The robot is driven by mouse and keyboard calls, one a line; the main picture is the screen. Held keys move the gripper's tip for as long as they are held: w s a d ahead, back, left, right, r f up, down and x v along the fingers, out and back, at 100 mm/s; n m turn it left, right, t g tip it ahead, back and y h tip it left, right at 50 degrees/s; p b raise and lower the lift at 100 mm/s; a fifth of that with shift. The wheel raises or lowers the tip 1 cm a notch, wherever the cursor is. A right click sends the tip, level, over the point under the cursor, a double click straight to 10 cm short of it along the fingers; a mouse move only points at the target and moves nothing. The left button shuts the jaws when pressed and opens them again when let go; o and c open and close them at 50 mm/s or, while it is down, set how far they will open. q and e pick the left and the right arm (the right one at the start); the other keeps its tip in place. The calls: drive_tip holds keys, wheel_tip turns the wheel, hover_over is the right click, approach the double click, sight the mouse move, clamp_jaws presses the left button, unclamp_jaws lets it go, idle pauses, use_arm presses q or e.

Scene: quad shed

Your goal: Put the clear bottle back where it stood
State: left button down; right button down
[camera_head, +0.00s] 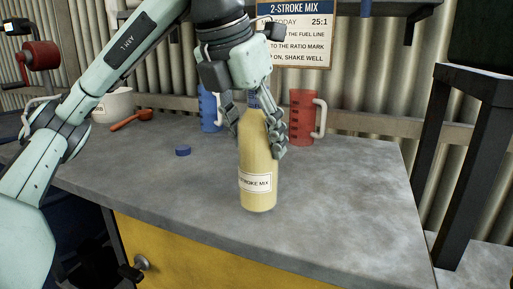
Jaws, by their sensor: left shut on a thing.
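The bottle (257,160) is clear with pale yellow liquid inside and a white label that reads "STROKE MIX" in part. It is upright near the middle of the grey bench (340,195). I cannot tell whether its base touches the bench top. My left gripper (258,125) comes down from above and is shut on the bottle's upper part, with fingers on both sides. The bottle's top is mostly hidden by the gripper. A small blue cap (183,151) lies on the bench to the left. My right gripper is not in view.
A red jug (302,118) and a blue jug (209,108) stand behind the bottle. A white tub (113,105) and an orange scoop (131,120) are at the back left. A dark frame (465,150) rises at the right. The bench's front right is clear.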

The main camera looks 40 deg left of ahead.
use_arm(q)
drive_tip(key=shift+f, duration=0.45)
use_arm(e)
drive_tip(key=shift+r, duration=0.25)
use_arm(q)
drive_tip(key=shift+f, duration=0.1)
drive_tip(key=c, duration=0.6)
unclamp_jaws()
drive_tip(key=shift+f, duration=0.1)
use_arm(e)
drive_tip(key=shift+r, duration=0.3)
